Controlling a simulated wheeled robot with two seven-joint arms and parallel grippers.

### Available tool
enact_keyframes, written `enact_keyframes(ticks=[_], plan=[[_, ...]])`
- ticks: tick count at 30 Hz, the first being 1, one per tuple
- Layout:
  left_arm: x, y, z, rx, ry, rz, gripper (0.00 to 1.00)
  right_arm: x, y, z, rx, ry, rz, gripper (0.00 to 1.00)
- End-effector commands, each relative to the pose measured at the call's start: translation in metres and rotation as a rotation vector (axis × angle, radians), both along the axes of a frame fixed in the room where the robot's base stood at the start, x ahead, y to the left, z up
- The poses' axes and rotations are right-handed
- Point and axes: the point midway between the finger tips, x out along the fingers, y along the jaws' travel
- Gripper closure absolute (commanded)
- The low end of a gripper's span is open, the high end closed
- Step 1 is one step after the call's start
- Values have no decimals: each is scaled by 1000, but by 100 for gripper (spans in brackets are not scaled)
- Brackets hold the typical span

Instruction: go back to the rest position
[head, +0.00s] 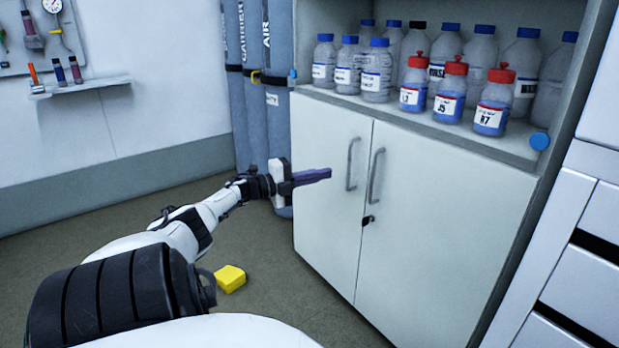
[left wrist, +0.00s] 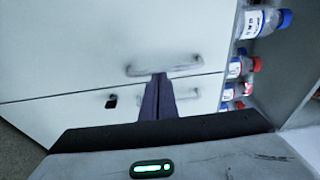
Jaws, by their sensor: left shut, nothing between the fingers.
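My left gripper (head: 328,173) reaches out in front of the white cabinet doors in the head view, with its purple fingers shut and nothing between them. In the left wrist view the fingers (left wrist: 159,80) point at a cabinet door handle (left wrist: 165,68) and overlap it in the picture; whether they touch it I cannot tell. In the head view the two grey handles, left (head: 352,164) and right (head: 374,175), stand just right of the fingertips. Both cabinet doors (head: 325,215) look shut. My right gripper is not in view.
Bottles with blue and red caps (head: 450,90) crowd the open shelf above the doors. Grey gas cylinders (head: 277,120) stand left of the cabinet. A yellow block (head: 230,278) lies on the floor by my left arm. White drawers (head: 560,260) are at the right. The floor at left is clear.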

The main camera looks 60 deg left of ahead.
Motion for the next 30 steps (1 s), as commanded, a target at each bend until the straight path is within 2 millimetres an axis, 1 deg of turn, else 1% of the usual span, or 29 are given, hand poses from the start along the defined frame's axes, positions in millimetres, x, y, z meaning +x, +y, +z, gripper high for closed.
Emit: enact_keyframes(ticks=[1, 2, 3, 9, 13, 20, 23, 25, 26, 30], plan=[[-4, 9, -5, 1, -2, 5, 100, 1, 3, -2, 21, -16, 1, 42], [-6, 12, -5, 0, -2, 5, 100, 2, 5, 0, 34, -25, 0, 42], [-7, 15, -6, 1, -2, 3, 100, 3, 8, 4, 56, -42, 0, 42], [-13, 28, -3, 0, -1, 1, 100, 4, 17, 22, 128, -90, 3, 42], [-15, 30, -1, 0, 0, 0, 100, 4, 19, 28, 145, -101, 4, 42], [-16, 30, 1, -1, 0, 0, 100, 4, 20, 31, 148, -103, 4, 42], [-16, 31, 11, -1, 0, 0, 100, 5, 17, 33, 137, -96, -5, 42], [-15, 31, 26, -1, 0, 1, 100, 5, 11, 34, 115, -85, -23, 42], [-15, 30, 29, -1, 0, 1, 100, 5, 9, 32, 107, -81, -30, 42], [-15, 30, 56, -1, 0, 1, 100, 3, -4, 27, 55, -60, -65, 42]])
